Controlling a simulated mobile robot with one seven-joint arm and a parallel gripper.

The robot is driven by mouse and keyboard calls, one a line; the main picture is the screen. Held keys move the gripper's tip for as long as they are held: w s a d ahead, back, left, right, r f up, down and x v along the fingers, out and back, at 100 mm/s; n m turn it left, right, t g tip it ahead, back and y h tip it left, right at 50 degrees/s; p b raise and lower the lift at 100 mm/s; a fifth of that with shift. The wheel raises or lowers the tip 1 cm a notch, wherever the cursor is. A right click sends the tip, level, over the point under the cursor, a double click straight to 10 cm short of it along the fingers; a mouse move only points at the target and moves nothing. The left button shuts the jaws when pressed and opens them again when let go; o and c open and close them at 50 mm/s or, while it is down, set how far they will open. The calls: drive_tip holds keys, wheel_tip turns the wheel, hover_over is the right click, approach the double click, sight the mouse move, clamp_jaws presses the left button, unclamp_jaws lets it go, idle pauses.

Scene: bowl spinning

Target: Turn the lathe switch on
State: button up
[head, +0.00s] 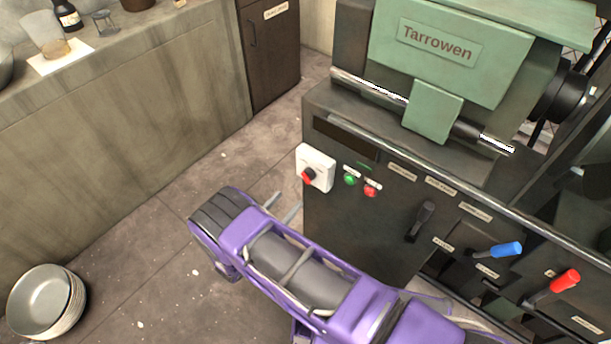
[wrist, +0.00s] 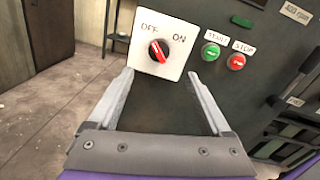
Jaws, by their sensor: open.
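The lathe switch is a red and black rotary knob (wrist: 158,51) on a white plate (wrist: 176,67), marked OFF on the left and ON on the right. In the wrist view the knob's red bar tilts toward the upper left, on the OFF side. The knob also shows in the head view (head: 308,175), on the front left of the dark lathe cabinet (head: 350,225). My gripper (wrist: 160,85) is open and empty, its two fingers pointing at the switch plate from below. In the head view its fingers (head: 283,207) are just left of and below the plate, apparently apart from it.
A green START button (wrist: 210,52) and a red STOP button (wrist: 236,62) sit right of the switch. A black lever (head: 420,220), a blue-handled lever (head: 505,250) and a red-handled lever (head: 563,282) stick out farther right. Stacked bowls (head: 45,300) stand on the floor at left.

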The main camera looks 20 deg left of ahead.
sight(305, 180)
drive_tip(key=x, duration=1)
drive_tip(key=shift+w, duration=0.15)
clamp_jaws()
